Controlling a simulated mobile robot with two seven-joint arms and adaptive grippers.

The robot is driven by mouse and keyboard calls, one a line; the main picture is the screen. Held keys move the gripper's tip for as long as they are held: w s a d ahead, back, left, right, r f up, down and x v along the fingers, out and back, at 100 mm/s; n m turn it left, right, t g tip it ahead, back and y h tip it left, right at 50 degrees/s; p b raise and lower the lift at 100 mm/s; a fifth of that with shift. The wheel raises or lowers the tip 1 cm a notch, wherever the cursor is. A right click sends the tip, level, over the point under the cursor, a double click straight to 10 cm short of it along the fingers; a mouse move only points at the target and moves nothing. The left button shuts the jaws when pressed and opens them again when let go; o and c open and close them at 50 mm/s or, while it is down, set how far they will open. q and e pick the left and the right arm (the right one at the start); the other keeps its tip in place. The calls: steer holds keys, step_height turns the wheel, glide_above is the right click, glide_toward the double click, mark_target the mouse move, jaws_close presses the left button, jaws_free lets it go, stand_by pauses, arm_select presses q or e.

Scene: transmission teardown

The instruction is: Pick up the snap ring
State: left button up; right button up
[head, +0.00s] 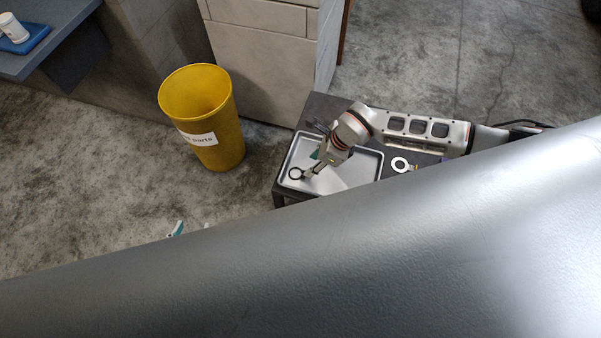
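A dark ring (295,173), which looks like the snap ring, shows at the left end of the grey metal tray (369,168). My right gripper (307,174) points down over the tray, its arm coming in from the right. Its fingertips meet the right edge of the ring in this view; I cannot tell whether they are shut on it or whether the ring touches the tray floor. A small teal and white piece (177,229) at lower left may be part of my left gripper; the rest is hidden behind a large grey surface.
The tray is on a dark low table (325,104). A pale washer-like ring (400,164) lies right of the tray. A yellow bin (222,146) stands left on the concrete floor, before a grey cabinet (268,65). The large grey surface (330,265) blocks the lower view.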

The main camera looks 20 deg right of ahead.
steer(key=x, duration=0.6)
steer(key=shift+s+a, duration=0.2)
steer(key=shift+a, duration=0.2)
jaws_close()
